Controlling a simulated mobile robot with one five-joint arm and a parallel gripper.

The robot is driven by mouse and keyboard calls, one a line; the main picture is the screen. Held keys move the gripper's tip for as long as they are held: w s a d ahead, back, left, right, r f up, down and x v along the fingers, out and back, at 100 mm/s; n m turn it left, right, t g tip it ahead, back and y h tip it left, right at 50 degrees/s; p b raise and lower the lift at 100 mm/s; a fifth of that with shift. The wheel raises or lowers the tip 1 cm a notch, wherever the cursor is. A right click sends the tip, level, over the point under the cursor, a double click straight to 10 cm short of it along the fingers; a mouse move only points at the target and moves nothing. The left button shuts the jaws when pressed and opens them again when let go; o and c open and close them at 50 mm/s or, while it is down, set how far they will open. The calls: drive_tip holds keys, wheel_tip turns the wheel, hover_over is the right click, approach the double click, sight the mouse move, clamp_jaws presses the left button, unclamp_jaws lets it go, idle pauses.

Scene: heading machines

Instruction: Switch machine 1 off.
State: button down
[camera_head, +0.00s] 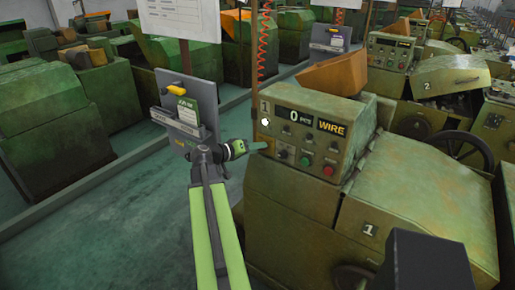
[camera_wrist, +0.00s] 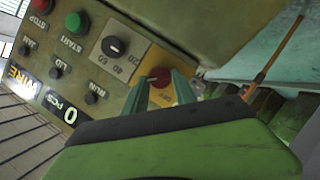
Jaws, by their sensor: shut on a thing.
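Machine 1 (camera_head: 400,200) is green and worn, with a control box (camera_head: 312,97) on top marked 1. Its display reads "0 PCS" (camera_head: 295,116) beside a yellow "WIRE" sign (camera_head: 331,127). In the wrist view a red rotary switch (camera_wrist: 159,75) sits on a yellow-orange plate at the panel's end. My gripper (camera_wrist: 160,90) has its two green fingers on either side of this switch and is shut on it. In the head view my gripper (camera_head: 262,147) reaches the panel's left end and the switch is hidden there.
Beside the switch are a black dial (camera_wrist: 115,47), a green START button (camera_wrist: 77,21) and a red STOP button (camera_wrist: 41,5). A grey stand (camera_head: 190,105) is left of my arm. A red coiled cable (camera_head: 263,45) hangs behind. Machine 2 (camera_head: 440,75) stands beyond.

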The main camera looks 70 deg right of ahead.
drive_tip(key=shift+a+f+n+g+h+b, duration=0.1)
drive_tip(key=shift+f+n+g+h+b, duration=0.45)
drive_tip(key=shift+n+b, duration=2.05)
drive_tip(key=shift+a+f+n+g+h+b, duration=0.15)
drive_tip(key=shift+n+g+h+b, duration=0.8)
drive_tip(key=shift+n+b, duration=1.7)
drive_tip(key=shift+a+f+n+g+h+b, duration=0.1)
drive_tip(key=shift+f+n+g+h+b, duration=0.2)
drive_tip(key=shift+n+h+b, duration=1.55)
drive_tip(key=n+y, duration=0.1)
drive_tip(key=n, duration=0.2)
drive_tip(key=shift+b, duration=0.35)
drive_tip(key=c, duration=1)
unclamp_jaws()
drive_tip(key=shift+r, duration=0.1)
